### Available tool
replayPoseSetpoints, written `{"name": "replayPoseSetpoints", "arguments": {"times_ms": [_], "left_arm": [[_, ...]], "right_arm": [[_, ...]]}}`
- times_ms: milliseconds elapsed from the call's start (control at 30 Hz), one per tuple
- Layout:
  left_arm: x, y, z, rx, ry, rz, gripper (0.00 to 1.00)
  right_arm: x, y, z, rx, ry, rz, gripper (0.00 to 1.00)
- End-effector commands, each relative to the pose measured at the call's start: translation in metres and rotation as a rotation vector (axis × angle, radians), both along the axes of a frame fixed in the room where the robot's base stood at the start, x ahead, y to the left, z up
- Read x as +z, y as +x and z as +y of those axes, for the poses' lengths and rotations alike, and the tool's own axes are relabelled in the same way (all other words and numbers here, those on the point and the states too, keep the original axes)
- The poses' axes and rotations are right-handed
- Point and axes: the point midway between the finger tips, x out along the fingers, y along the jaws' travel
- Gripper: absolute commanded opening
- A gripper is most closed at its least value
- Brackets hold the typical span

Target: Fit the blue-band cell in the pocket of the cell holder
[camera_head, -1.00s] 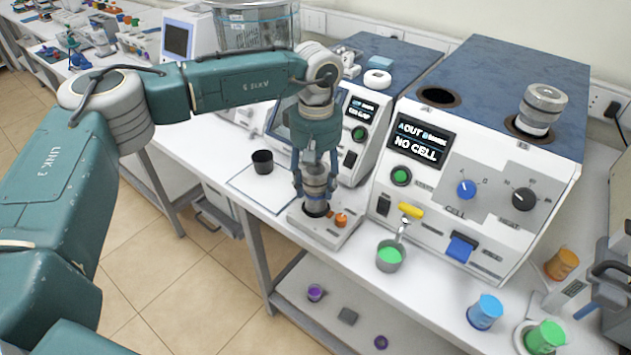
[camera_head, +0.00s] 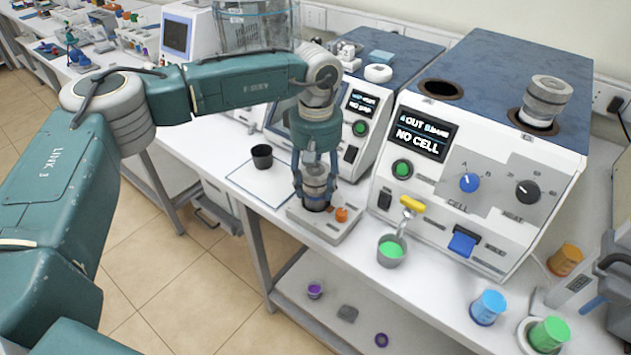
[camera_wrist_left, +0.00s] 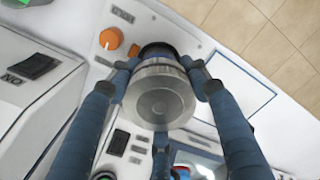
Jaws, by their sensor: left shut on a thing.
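My left gripper (camera_head: 316,183) is shut on a grey metal cell (camera_head: 316,190), held upright at the cell holder (camera_head: 333,230), a low white box with an orange knob on the bench. The cell's lower end is at the dark round pocket. I cannot tell how deep it sits. In the left wrist view the cell (camera_wrist_left: 160,98) is seen end-on between both fingers, with a dark ring (camera_wrist_left: 158,50) at its far end and the orange knob (camera_wrist_left: 111,39) beside it.
A tester (camera_head: 470,200) whose display reads "NO CELL" stands right of the holder. A similar metal cell (camera_head: 546,98) sits in its right well; its left well (camera_head: 441,89) is empty. A black cup (camera_head: 262,157), a cup of green liquid (camera_head: 391,251) and blue cup (camera_head: 488,307) stand nearby.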

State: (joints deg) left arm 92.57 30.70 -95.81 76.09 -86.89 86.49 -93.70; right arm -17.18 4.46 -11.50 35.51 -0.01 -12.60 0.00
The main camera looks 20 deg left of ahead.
Motion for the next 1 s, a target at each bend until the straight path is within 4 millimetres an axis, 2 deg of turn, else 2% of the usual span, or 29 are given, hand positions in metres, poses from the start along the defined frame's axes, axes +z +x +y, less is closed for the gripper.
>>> {"name": "replayPoseSetpoints", "arguments": {"times_ms": [200, 233, 300, 333, 667, 767, 1000], "left_arm": [[-0.008, 0.001, 0.000, 0.001, -0.001, -0.002, 0.12], [-0.007, 0.001, 0.000, 0.001, -0.001, -0.002, 0.53], [-0.007, 0.001, 0.000, 0.001, -0.001, -0.002, 0.67], [-0.007, 0.001, 0.000, 0.001, 0.000, -0.001, 0.70], [-0.006, 0.000, 0.000, 0.001, 0.001, 0.001, 0.70], [0.005, 0.000, 0.000, 0.001, 0.000, -0.001, 0.70], [0.055, 0.001, -0.001, 0.000, -0.001, -0.005, 0.70]], "right_arm": [[-0.007, 0.000, -0.001, 0.000, -0.001, 0.000, 0.40], [-0.006, 0.000, -0.001, 0.000, -0.001, 0.000, 0.40], [-0.006, 0.000, -0.001, 0.000, -0.001, 0.000, 0.40], [-0.006, 0.000, -0.001, 0.000, -0.002, 0.000, 0.40], [-0.006, 0.000, -0.006, 0.000, -0.006, 0.001, 0.40], [-0.006, 0.000, -0.005, 0.001, -0.005, 0.000, 0.40], [-0.006, 0.000, -0.003, 0.000, -0.003, 0.000, 0.40]]}}
